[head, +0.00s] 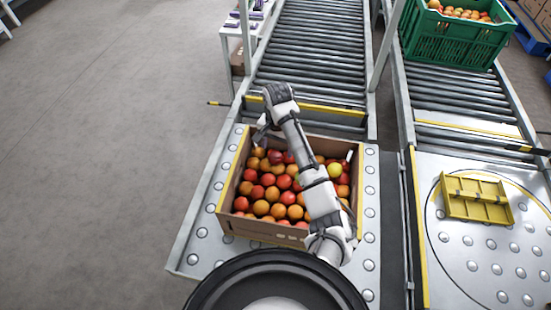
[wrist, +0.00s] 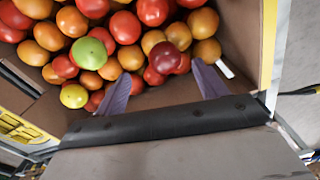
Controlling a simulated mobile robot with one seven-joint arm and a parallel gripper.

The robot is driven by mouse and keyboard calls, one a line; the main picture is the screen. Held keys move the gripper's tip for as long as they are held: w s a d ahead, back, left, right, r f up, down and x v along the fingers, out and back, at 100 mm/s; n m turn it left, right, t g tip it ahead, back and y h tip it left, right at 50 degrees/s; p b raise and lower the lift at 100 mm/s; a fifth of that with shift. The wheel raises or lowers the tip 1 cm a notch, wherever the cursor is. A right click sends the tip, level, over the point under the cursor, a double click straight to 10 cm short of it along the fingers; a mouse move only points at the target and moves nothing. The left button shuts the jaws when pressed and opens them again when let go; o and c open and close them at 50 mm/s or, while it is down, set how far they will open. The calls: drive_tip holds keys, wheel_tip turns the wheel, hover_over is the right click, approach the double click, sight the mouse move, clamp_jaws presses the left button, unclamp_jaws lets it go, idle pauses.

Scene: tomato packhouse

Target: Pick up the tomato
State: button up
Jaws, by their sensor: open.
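Many red and orange tomatoes fill an open cardboard box (head: 262,231). My gripper (head: 264,137) is over the box's far left part in the head view. In the wrist view my gripper (wrist: 164,90) is open, its two fingers spread and nothing between their tips. A dark red tomato (wrist: 165,57) lies just beyond the gap between the fingertips; it also shows in the head view (head: 276,157). A green tomato (wrist: 89,53) and a yellow one (wrist: 74,96) lie left of the fingers in the wrist view. My arm hides part of the box in the head view.
The box stands on a ball-studded table (head: 202,233) at the end of a roller conveyor (head: 312,60). A green crate (head: 455,40) of tomatoes stands on the right conveyor. A yellow tray (head: 476,199) lies on the right-hand table. A small white piece (wrist: 225,68) is near the right finger.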

sight(275, 155)
drive_tip(key=shift+w+a+f+p, duration=0.15)
drive_tip(key=shift+f+p, duration=0.25)
drive_tip(key=shift+f, duration=1)
drive_tip(key=shift+a+f+p, duration=0.15)
drive_tip(key=shift+f+p, duration=0.2)
drive_tip(key=shift+f, duration=1.05)
drive_tip(key=shift+c, duration=0.3)
drive_tip(key=c, duration=0.8)
